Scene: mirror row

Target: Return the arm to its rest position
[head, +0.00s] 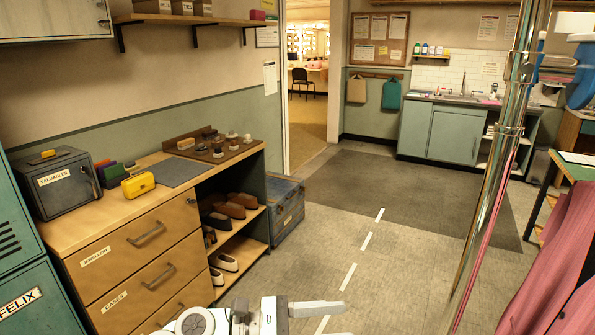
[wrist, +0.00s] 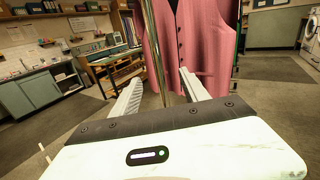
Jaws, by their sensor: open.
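My gripper (head: 318,322) shows at the bottom of the head view, low over the floor and right of the drawer cabinet. In the wrist view my gripper (wrist: 160,88) has its two fingers spread wide apart, with nothing held between them. Beyond the fingers in that view are an upright metal pole (wrist: 154,45) and a pink waistcoat (wrist: 198,45) on a rail. The gripper appears apart from both. Most of my arm is out of the head view.
A wooden drawer cabinet (head: 150,250) at left carries a grey safe (head: 58,182) and a yellow case (head: 138,185). A blue trunk (head: 286,215) stands beside it. The pole (head: 495,150) and pink garment (head: 560,265) are at right. The middle floor (head: 390,260) is clear.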

